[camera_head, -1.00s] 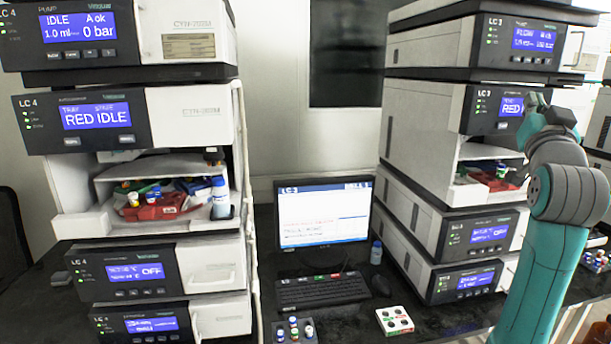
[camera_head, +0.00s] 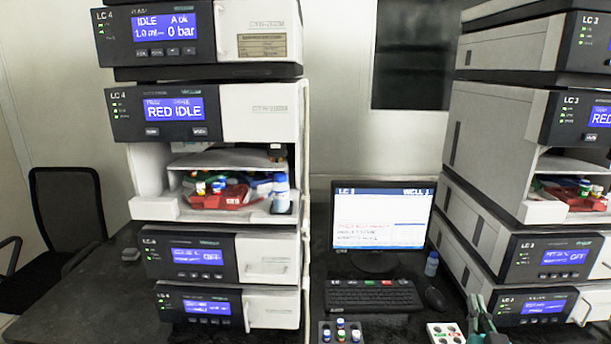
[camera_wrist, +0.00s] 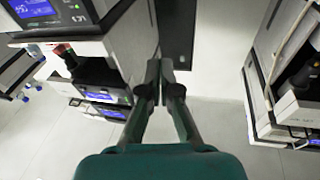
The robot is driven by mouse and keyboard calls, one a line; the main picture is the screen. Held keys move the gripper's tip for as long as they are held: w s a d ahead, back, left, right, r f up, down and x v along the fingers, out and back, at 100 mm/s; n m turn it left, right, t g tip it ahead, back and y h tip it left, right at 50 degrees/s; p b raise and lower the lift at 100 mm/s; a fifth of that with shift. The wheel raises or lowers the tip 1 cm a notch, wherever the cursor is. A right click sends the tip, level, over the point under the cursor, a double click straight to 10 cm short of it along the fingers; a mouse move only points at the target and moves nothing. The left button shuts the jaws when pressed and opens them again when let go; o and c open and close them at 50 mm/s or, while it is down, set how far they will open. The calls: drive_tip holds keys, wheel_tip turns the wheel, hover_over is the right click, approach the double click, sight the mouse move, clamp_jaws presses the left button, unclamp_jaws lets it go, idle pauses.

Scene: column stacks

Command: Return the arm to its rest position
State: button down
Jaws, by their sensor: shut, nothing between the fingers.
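My gripper (camera_wrist: 160,88) is in the middle of the wrist view, its two dark fingers together at the tips with nothing between them. In the head view, a green and dark part of my gripper or arm (camera_head: 484,322) shows at the bottom right edge, beside a white vial tray. The rest of my arm is out of the head view.
The LC 4 stack (camera_head: 205,195) stands left with an open bay holding a red tray (camera_head: 220,196). The LC 3 stack (camera_head: 500,150) stands right. A monitor (camera_head: 380,215), keyboard (camera_head: 374,296), dark vial rack (camera_head: 341,332) and white tray (camera_head: 445,333) lie between them.

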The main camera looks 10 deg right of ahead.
drive_tip(key=s+a+f+n+y, duration=0.3)
drive_tip(key=s+a+f+y, duration=0.2)
drive_tip(key=s+a+f, duration=1.1)
drive_tip(key=s+a+f+n+g+y, duration=0.1)
drive_tip(key=s+a, duration=0.3)
drive_tip(key=s, duration=0.6)
drive_tip(key=s+a+f+n+g+y, duration=0.1)
drive_tip(key=s+a+f+n+y, duration=0.1)
drive_tip(key=s, duration=0.8)
drive_tip(key=shift+s+a+f+g+y, duration=0.2)
drive_tip(key=shift+s+a+g+y, duration=0.25)
drive_tip(key=shift+a, duration=0.45)
idle(2.5)
